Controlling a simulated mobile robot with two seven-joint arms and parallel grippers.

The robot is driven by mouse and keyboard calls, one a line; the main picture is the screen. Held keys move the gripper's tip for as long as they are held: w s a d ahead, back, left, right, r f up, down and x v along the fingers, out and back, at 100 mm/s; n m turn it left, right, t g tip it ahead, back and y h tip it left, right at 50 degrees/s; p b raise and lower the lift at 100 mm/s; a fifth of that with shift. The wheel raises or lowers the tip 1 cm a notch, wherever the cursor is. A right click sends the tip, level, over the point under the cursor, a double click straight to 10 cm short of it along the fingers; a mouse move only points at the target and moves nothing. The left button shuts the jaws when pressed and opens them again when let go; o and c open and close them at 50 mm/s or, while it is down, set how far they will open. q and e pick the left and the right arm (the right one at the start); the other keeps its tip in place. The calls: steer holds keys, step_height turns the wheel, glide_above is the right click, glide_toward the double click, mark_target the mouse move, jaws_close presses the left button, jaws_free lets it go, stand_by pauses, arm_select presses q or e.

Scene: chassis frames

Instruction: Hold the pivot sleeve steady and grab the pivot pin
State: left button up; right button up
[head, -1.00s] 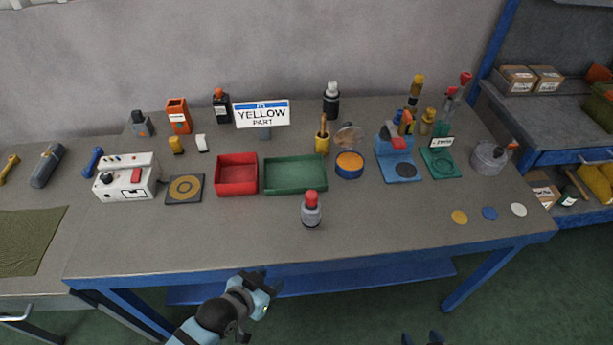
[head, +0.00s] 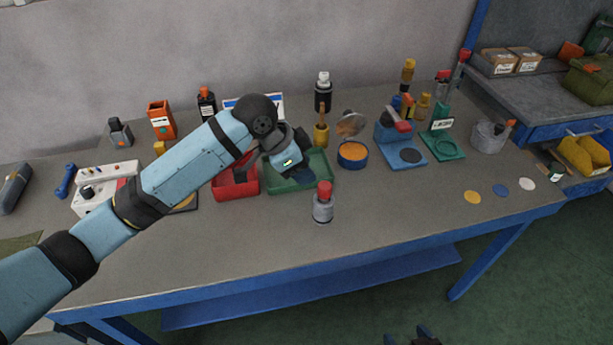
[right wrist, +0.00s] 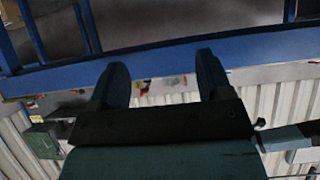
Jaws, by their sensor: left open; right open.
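A grey cylindrical sleeve (head: 323,210) stands upright near the front middle of the bench. A pin with a red head (head: 325,190) sits in its top. My left gripper (head: 303,172) is over the green tray, behind and slightly left of the sleeve and apart from it. It is open and partly hidden by its own wrist. My right gripper (head: 412,338) is low at the bottom edge of the head view, in front of the bench. In the right wrist view its two fingers (right wrist: 160,78) are apart with nothing between them.
A green tray (head: 325,162) and a red tray (head: 236,190) lie behind the sleeve, partly covered by my left arm. A blue round tin (head: 353,158) and a blue fixture (head: 392,132) stand further right. The bench front around the sleeve is clear.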

steer(key=shift+o, duration=0.2)
steer(key=shift+w+a+n, duration=0.3)
steer(key=shift+n, duration=0.2)
steer(key=m+t+y, duration=0.3)
steer(key=m+t, duration=0.3)
steer(key=m, duration=3)
glide_toward(328, 212)
arm_select(q)
steer(key=shift+a+r, duration=0.1)
arm_select(e)
steer(key=x, duration=1.1)
steer(key=c, duration=1.1)
arm_select(q)
steer(key=shift+o, duration=0.2)
